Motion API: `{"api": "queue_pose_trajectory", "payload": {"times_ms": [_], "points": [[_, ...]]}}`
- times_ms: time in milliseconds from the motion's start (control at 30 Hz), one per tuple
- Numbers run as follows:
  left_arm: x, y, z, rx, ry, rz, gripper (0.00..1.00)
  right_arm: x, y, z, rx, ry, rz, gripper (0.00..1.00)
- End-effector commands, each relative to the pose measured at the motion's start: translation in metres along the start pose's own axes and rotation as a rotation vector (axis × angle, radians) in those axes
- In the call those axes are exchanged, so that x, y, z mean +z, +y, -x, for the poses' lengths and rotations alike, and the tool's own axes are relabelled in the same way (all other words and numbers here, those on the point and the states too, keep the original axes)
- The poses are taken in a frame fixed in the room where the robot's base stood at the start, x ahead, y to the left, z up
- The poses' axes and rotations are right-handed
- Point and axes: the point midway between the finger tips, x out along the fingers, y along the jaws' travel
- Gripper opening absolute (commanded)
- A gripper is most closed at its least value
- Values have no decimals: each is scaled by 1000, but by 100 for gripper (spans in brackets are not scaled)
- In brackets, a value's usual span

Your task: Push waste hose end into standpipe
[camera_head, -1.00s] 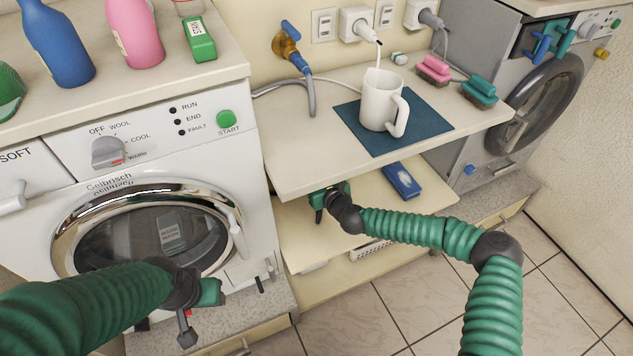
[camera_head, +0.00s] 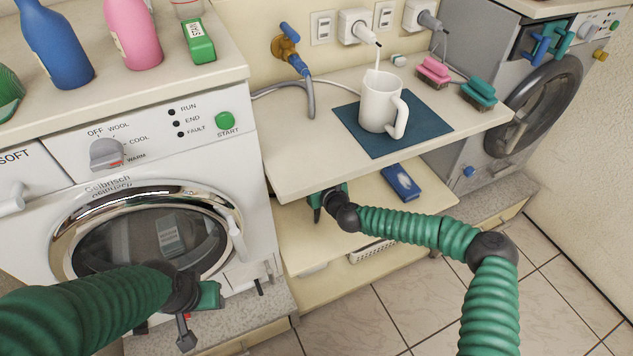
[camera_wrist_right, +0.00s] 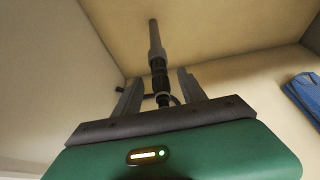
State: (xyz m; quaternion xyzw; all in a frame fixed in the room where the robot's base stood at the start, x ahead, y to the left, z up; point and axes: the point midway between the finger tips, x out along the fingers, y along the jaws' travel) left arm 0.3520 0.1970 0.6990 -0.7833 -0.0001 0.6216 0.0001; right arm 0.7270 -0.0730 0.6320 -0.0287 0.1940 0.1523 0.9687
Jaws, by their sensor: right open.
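In the right wrist view a grey pipe (camera_wrist_right: 155,38) rises from a black ribbed piece (camera_wrist_right: 160,75), with a lighter collar below. I cannot tell clearly which part is the hose end and which the standpipe. My right gripper (camera_wrist_right: 158,82) is open, its two fingers on either side of the black piece with gaps visible. In the head view the right gripper (camera_head: 316,212) reaches under the counter, where the pipe is hidden. My left gripper (camera_head: 188,338) is in front of the washer's lower door; its jaw opening is unclear.
The counter (camera_head: 290,165) above my right gripper holds a white mug (camera_head: 378,102) on a blue mat (camera_head: 420,125), and brushes. A blue box (camera_head: 402,182) lies on the lower shelf (camera_head: 305,238). A white washer (camera_head: 60,225) stands left, a grey machine (camera_head: 470,140) right.

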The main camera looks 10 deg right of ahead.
Motion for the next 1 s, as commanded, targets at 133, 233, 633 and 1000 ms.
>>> {"api": "queue_pose_trajectory", "payload": {"times_ms": [133, 233, 633, 1000], "points": [[-2, 0, 8, 0, 0, 0, 45, 3, -1, 22, 0, 0, -1, 48], [-4, 0, 16, 0, 0, 0, 45, 4, -1, 50, 1, 1, -2, 48], [-9, 0, 39, 0, 0, 0, 45, 1, -2, 153, -1, 1, -1, 48], [-9, 0, 40, 0, 0, 0, 45, -1, -1, 166, 0, 1, 0, 48]]}}
